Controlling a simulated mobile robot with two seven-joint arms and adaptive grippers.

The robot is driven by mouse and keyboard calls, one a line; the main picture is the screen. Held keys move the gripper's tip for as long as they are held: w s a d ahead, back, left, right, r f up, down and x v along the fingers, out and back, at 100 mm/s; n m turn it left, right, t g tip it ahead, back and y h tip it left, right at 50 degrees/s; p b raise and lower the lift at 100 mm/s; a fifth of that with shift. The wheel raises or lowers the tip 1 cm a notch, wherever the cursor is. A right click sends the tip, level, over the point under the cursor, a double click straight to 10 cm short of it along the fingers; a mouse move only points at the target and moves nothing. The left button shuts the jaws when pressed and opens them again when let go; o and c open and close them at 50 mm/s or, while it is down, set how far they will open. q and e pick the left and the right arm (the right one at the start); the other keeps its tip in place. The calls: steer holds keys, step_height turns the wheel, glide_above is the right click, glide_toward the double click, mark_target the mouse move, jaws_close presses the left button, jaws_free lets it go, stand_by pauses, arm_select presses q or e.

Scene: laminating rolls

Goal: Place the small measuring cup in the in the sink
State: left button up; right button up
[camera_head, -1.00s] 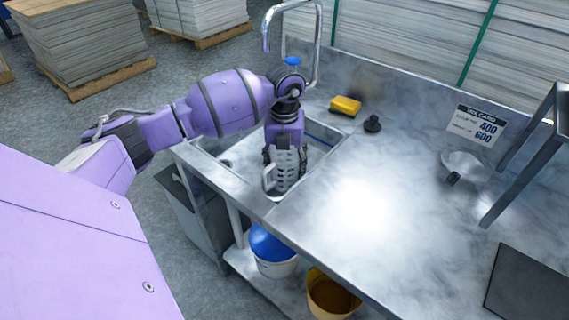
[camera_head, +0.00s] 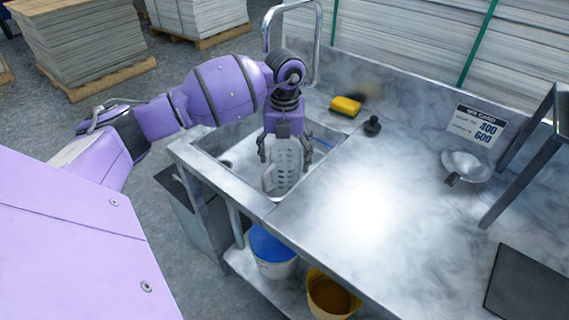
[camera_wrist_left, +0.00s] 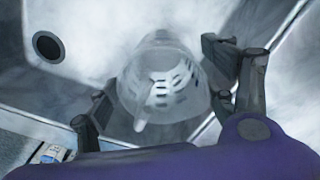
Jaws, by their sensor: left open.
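The small measuring cup (camera_head: 283,170), clear with dark markings and a pale handle, is upright inside the sink (camera_head: 232,142), near its front right part. It also shows in the left wrist view (camera_wrist_left: 165,88). My left gripper (camera_head: 285,156) is above the cup, its fingers spread to either side of it. In the left wrist view the open fingers (camera_wrist_left: 165,98) stand apart from the cup, with a visible gap at the right. Whether the cup's base rests on the sink floor is hard to tell. My right gripper is out of view.
The faucet (camera_head: 318,45) rises behind the sink. A yellow sponge (camera_head: 346,105) and black stopper (camera_head: 372,126) lie on the counter to the right. A metal dish (camera_head: 467,166) is farther right. The sink drain (camera_wrist_left: 48,46) is clear. Blue (camera_head: 272,250) and yellow (camera_head: 330,295) buckets stand below.

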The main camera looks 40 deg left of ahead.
arm_select(q)
step_height(320, 180, up, 9)
steer(key=shift+f, duration=0.15)
